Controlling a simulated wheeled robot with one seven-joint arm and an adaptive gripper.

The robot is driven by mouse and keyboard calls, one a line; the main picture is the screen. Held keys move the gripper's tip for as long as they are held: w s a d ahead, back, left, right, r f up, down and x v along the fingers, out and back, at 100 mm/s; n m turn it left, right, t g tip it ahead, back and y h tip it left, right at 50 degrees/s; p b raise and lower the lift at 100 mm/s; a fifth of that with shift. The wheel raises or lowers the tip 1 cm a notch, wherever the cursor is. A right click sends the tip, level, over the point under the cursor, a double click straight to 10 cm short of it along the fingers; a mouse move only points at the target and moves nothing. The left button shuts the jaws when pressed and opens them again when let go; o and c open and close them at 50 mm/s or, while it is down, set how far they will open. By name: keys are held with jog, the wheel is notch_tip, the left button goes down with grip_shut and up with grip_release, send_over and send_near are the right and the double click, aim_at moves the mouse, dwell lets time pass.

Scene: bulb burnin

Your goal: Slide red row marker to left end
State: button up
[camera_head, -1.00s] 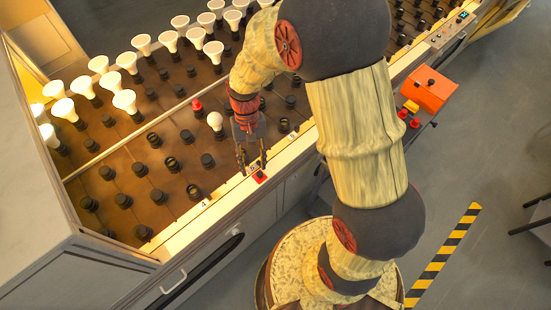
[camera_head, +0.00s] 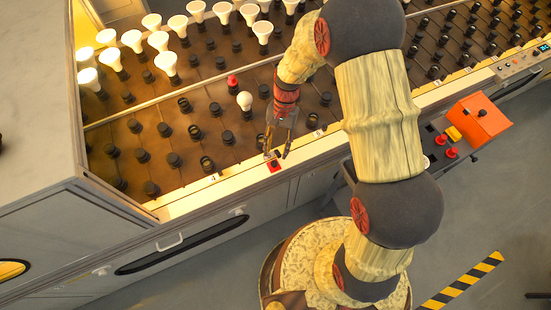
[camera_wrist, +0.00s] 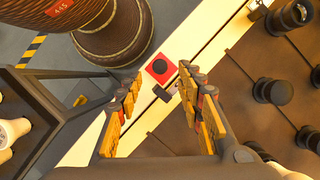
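The red row marker (camera_head: 274,165), a small red square with a black knob, sits on the cream front rail (camera_head: 238,184) of the bulb rack, between the labels 4 and 5. My gripper (camera_head: 276,153) is above the rail with its fingers spread around the marker's position. In the wrist view the marker (camera_wrist: 160,68) shows in the gap between the fingertips (camera_wrist: 160,82), a little beyond them. The gripper is open and holds nothing. I cannot tell whether a finger touches the marker.
The rack holds several black sockets (camera_head: 173,159) and lit white bulbs (camera_head: 166,62). A small bulb (camera_head: 245,101) and a red-topped piece (camera_head: 232,81) stand behind my gripper. The rail left of the marker looks clear.

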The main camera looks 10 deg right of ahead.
aim_at(274, 162)
jog(key=shift+b+x, duration=0.55)
jog(key=shift+x, duration=1.8)
jog(key=c, duration=0.3)
grip_shut()
